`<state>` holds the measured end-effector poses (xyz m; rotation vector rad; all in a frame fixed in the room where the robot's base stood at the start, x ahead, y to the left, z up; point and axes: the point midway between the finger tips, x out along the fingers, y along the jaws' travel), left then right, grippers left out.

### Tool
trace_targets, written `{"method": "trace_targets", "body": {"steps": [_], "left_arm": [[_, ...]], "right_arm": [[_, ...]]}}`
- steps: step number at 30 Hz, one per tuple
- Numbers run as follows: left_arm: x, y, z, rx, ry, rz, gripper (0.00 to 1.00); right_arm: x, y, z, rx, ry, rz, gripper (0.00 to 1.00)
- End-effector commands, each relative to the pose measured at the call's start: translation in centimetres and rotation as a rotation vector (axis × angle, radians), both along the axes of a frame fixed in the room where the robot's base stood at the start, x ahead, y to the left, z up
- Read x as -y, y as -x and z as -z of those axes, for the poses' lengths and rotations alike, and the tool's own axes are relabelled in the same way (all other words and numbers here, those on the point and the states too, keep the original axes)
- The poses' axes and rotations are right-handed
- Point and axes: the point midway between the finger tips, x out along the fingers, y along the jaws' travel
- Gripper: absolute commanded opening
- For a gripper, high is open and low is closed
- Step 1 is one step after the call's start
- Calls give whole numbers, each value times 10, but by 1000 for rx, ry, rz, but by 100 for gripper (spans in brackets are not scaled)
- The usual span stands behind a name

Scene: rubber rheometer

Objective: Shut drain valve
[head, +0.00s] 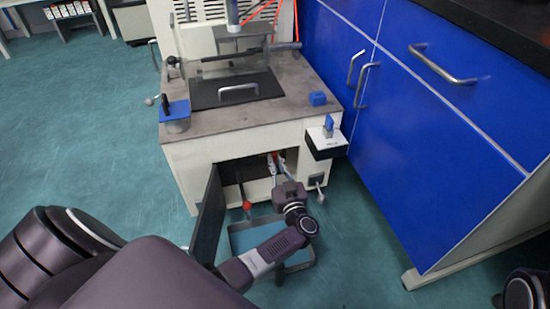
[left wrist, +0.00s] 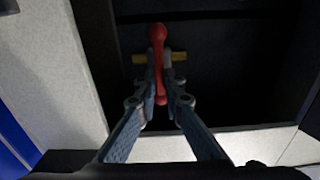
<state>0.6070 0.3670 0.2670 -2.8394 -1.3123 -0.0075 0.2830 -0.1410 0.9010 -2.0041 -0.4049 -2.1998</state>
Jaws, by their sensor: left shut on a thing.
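The drain valve has a red handle (left wrist: 158,40) and a brass-coloured body (left wrist: 140,58), set in the dark opening low in the machine's front. In the left wrist view the handle stands between my left gripper's (left wrist: 160,88) fingers, which are closed on it. In the head view my left gripper (head: 276,162) reaches into the open compartment from below, with a bit of red at its tips. Most of the valve is hidden there by the gripper and the dark. My right gripper does not show.
The dark compartment door (head: 207,218) stands open at the left of the opening. A red knob (head: 247,205) sits low beside it. Blue cabinets (head: 430,130) stand close on the right.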

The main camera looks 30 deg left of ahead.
Motion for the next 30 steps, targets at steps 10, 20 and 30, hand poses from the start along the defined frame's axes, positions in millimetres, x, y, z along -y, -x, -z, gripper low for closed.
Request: {"method": "trace_targets", "body": {"steps": [10, 20, 30], "left_arm": [[3, 6, 10, -17, 5, -1, 24], [4, 5, 8, -12, 5, 1, 26], [48, 42, 9, -15, 10, 1, 26]], "right_arm": [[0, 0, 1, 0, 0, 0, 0], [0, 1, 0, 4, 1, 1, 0], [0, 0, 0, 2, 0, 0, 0]]}}
